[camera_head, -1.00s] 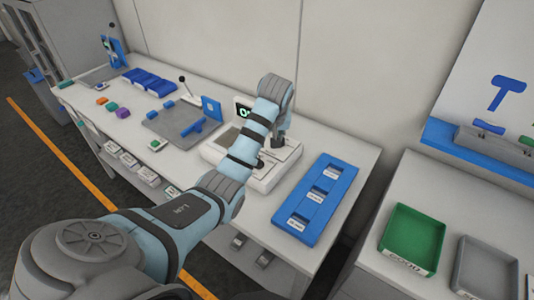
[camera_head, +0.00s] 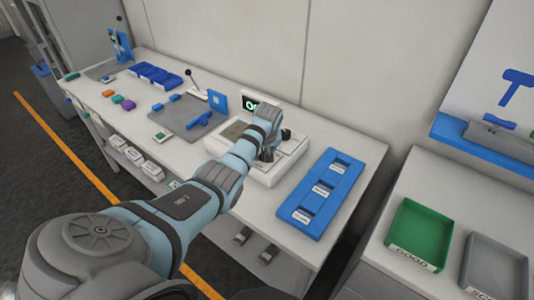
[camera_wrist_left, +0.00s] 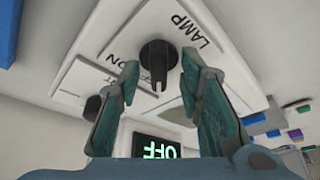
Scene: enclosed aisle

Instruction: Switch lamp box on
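The white lamp box (camera_head: 285,168) stands on the bench, partly hidden behind my left arm. Its green display (camera_head: 252,103) shows only partly there; in the left wrist view the display (camera_wrist_left: 156,150) reads OFF, upside down. The black knob (camera_wrist_left: 157,62) sits on a panel lettered LAMP, with ON beside it. My left gripper (camera_head: 267,154) is low over the box. In the left wrist view its teal fingers (camera_wrist_left: 160,66) are open, one on each side of the knob, with gaps showing. A second dark knob (camera_wrist_left: 92,106) is partly behind the left finger. My right gripper is not in view.
A blue tray with slots (camera_head: 325,190) lies right of the box. A grey board (camera_head: 182,120) with blue parts lies left. Green (camera_head: 416,232) and grey (camera_head: 497,265) trays sit on the right bench. A wall rises behind.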

